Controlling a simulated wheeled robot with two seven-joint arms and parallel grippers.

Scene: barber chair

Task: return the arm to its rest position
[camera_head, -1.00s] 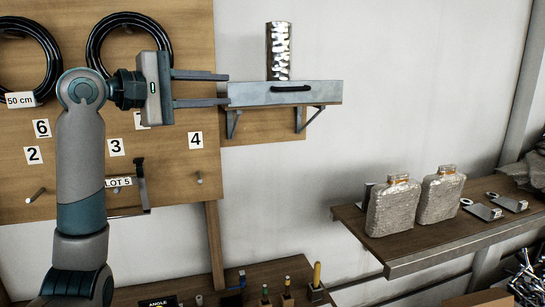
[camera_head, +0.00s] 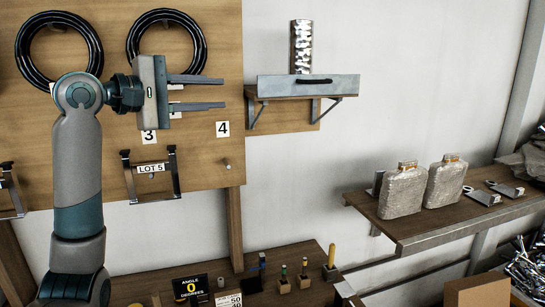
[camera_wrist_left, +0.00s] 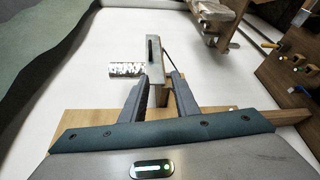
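My left arm rises at the left of the head view, in front of the wooden pegboard (camera_head: 205,160). My left gripper (camera_head: 222,93) points right with its two fingers apart, and nothing shows between them. Its fingertips are left of a grey drawer box (camera_head: 285,88) with a black handle, apart from it in the picture. In the left wrist view the two fingers (camera_wrist_left: 160,85) are spread, with the grey box (camera_wrist_left: 153,58) beyond them. My right gripper is in neither view.
A shiny metal cylinder (camera_head: 301,45) stands behind the box on a wall shelf (camera_head: 290,98). Two black coils (camera_head: 165,15) and a LOT 5 bracket (camera_head: 127,178) hang on the board. Two wrapped flasks (camera_head: 403,190) stand on the right shelf (camera_head: 420,236). Small tools stand on the lower bench (camera_head: 240,285).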

